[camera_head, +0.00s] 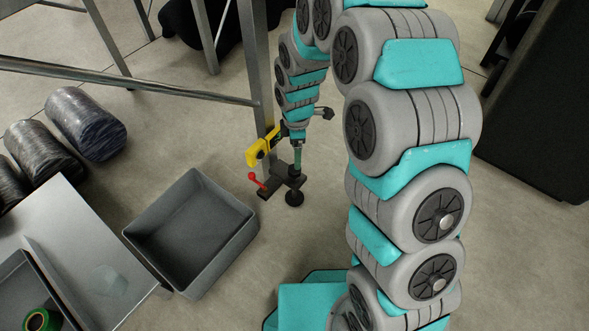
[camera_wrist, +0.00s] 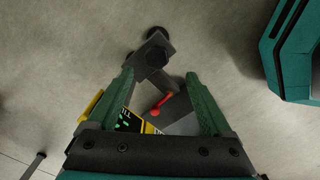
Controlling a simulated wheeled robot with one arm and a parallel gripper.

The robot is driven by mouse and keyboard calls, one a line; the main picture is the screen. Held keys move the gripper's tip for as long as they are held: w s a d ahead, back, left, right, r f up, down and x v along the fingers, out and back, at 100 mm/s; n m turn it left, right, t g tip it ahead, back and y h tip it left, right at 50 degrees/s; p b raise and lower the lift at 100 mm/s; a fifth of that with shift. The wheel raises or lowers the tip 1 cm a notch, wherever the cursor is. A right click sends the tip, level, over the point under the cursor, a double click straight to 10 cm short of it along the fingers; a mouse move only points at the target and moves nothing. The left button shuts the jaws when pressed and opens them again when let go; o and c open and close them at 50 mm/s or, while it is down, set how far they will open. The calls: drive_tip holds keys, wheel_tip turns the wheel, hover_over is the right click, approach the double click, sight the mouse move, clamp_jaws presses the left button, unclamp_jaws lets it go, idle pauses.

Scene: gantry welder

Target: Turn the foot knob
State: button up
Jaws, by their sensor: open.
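A dark bracket with a foot sticks out at the base of a steel leg. In the head view, its round black foot (camera_head: 294,198) is near the floor. In the wrist view, a round dark knob (camera_wrist: 156,57) sits on the bracket, with a dark disc beyond it. A red lever (camera_head: 257,181) is on the bracket; it also shows between my fingers in the wrist view (camera_wrist: 160,103). My gripper (camera_head: 297,168) points down just above the bracket. In the wrist view its green fingers (camera_wrist: 158,74) are spread and empty, with the knob just beyond the tips.
The steel leg (camera_head: 257,80) and a yellow box (camera_head: 257,151) are close beside my gripper. A grey bin (camera_head: 190,228) stands left on the floor. A metal table (camera_head: 95,250) is at lower left, with dark rolls (camera_head: 85,122) behind it.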

sight(295, 173)
drive_tip(key=shift+w+a+f, duration=0.15)
drive_tip(key=shift+f, duration=0.25)
drive_tip(key=shift+w+a+f, duration=0.1)
drive_tip(key=shift+w+f, duration=0.05)
drive_tip(key=shift+f, duration=0.2)
wheel_tip(295, 173, down, 8)
drive_tip(key=shift+r+b, duration=0.2)
drive_tip(key=shift+b, duration=0.2)
clamp_jaws()
